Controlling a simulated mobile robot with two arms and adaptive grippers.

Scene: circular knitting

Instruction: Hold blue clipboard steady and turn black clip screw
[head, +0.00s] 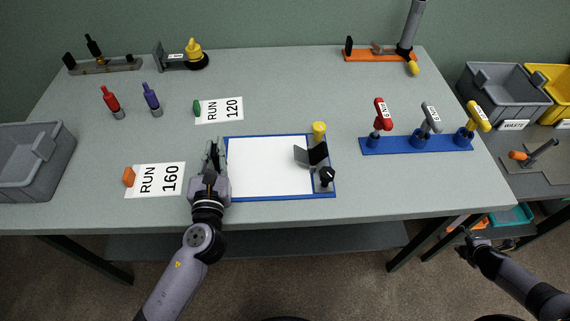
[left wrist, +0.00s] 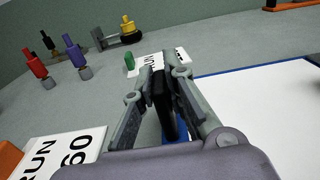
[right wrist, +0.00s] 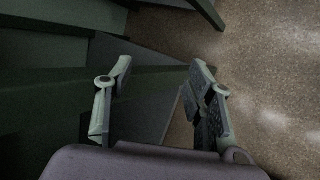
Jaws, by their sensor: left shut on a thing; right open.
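The blue clipboard (head: 272,198) lies flat near the table's front edge with a white sheet on it. On its right side are a dark clip (head: 312,154), a black screw knob (head: 326,176) and a yellow knob (head: 319,130). My left gripper (head: 215,152) is shut on the clipboard's left edge; in the left wrist view the fingers (left wrist: 165,95) close around a dark part and a bit of blue edge. My right gripper (head: 468,238) is far right, below the table's front edge, away from the clipboard. In the right wrist view its fingers (right wrist: 160,100) are spread and empty.
A blue rack (head: 415,145) holds red, grey and yellow T-handled tools right of the clipboard. RUN 160 (head: 155,180) and RUN 120 (head: 219,111) cards lie left. Grey bins stand at left (head: 35,160) and right (head: 505,90). The table between clipboard and rack is clear.

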